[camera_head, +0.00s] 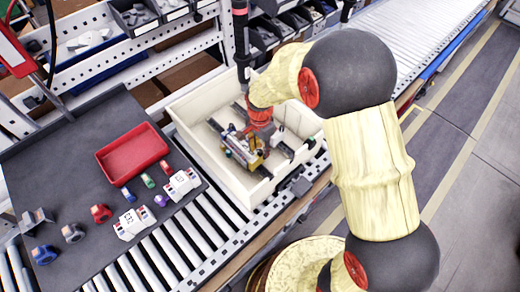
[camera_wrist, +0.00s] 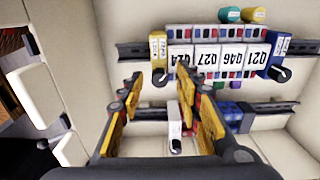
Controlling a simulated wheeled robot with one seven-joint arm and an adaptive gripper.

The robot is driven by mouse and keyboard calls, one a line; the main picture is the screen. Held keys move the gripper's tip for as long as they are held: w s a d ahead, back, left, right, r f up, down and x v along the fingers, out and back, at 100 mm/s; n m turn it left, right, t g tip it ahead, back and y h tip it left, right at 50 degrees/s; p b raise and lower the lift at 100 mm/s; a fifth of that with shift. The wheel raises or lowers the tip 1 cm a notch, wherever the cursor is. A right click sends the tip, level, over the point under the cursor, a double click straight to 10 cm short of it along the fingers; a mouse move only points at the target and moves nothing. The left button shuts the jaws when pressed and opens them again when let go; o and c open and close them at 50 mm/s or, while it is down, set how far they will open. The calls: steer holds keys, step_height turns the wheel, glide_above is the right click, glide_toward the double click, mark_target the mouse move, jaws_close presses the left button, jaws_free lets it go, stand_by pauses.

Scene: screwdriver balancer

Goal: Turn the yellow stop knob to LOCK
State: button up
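The yellow stop (camera_wrist: 158,48) sits at the left end of the upper rail in the wrist view, beside a row of numbered white terminal blocks (camera_wrist: 207,55). Its dark round knob (camera_wrist: 159,77) has a pale mark; I cannot read its setting. My gripper (camera_wrist: 157,84) is open, with a yellow-padded finger on either side of the knob in the picture. I cannot tell whether either finger touches it. In the head view my gripper (camera_head: 256,138) reaches down into the cream bin, and the knob cannot be made out.
A blue stop (camera_wrist: 277,55) with a dark knob ends the row at right. A white module (camera_wrist: 174,128) and blue blocks (camera_wrist: 238,117) sit on the lower rail. The bin walls (camera_head: 236,187) surround my gripper. A red tray (camera_head: 132,152) and loose parts lie on the dark mat.

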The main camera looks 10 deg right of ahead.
steer(key=shift+c, duration=1.3)
jaws_close()
